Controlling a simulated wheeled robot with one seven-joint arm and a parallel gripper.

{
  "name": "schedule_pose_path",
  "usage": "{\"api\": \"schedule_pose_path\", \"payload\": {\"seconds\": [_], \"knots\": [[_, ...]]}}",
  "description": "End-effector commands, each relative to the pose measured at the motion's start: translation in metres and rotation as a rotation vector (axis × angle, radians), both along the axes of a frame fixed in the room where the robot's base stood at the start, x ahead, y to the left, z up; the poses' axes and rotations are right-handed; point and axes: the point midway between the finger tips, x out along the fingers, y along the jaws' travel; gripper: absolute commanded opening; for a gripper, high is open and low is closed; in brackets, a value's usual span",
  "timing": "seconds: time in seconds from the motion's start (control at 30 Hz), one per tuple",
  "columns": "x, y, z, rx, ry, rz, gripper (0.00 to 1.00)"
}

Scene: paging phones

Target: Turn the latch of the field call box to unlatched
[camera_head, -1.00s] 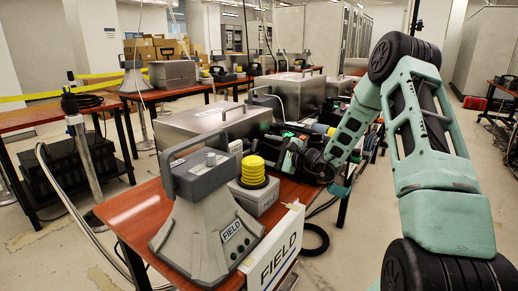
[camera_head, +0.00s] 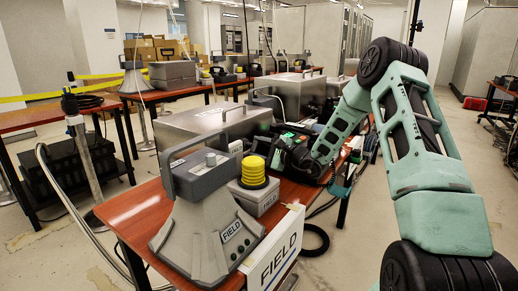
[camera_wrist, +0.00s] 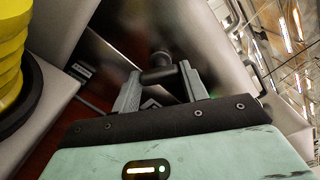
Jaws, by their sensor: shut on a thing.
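A metal case (camera_head: 205,126) with a handle on top stands on the red-brown table, behind the FIELD speaker; I take it to be the call box, though I see no label on it. In the wrist view a dark latch handle (camera_wrist: 160,74) with a round knob stands out by the metal wall. My gripper (camera_wrist: 160,78) has its two grey fingers on either side of this handle and is shut on it. In the head view my wrist is at the case's right front, and the fingers and latch are hidden. I cannot tell the latch's marked position.
A grey cone-shaped speaker (camera_head: 203,235) labelled FIELD stands at the table's front. A yellow ribbed beacon (camera_head: 254,172) on a grey base is close to my gripper's left. A white FIELD sign (camera_head: 275,258) hangs at the front edge. More tables and equipment stand behind.

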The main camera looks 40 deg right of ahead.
Motion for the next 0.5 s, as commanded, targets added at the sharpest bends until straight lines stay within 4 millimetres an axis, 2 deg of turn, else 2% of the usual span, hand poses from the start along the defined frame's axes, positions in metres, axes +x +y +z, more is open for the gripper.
{"api": "schedule_pose_path", "payload": {"seconds": [0.27,0.5], "knots": [[-0.0004,-0.0004,0.0009,0.071,0.025,0.0,0.21],[-0.0006,-0.0005,0.0016,0.237,0.084,0.0,0.21]]}}
